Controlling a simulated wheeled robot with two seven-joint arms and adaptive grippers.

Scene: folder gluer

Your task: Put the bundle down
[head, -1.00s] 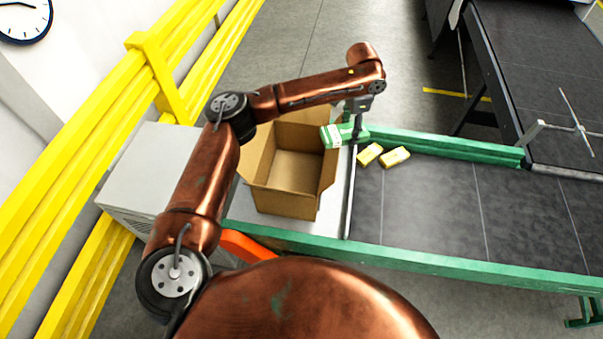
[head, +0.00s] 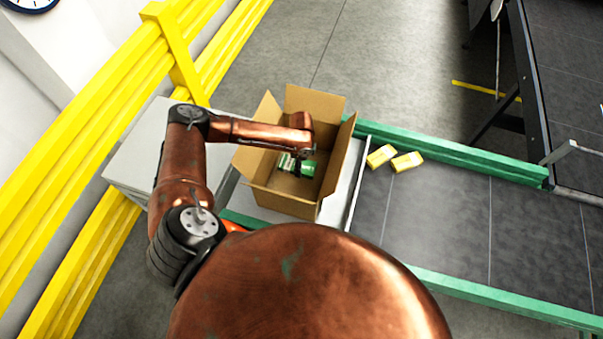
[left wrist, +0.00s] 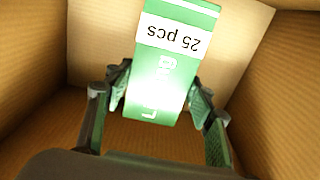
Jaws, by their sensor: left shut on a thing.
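The bundle (left wrist: 168,55) is a green and white pack with a "25 pcs" label. In the left wrist view it sits between the two fingers of my left gripper (left wrist: 158,92), which is shut on it. In the head view the bundle (head: 307,168) shows green inside the open cardboard box (head: 285,200), with my left gripper (head: 297,165) over it. Box walls surround the bundle in the left wrist view. I cannot tell whether the bundle touches the box floor. My right gripper is not in view.
The box stands with its flaps open on a pale surface at the left end of the green-railed conveyor (head: 440,215). Two yellow packs (head: 381,156) (head: 407,162) lie on the belt right of the box. A yellow rail (head: 120,100) runs along the left.

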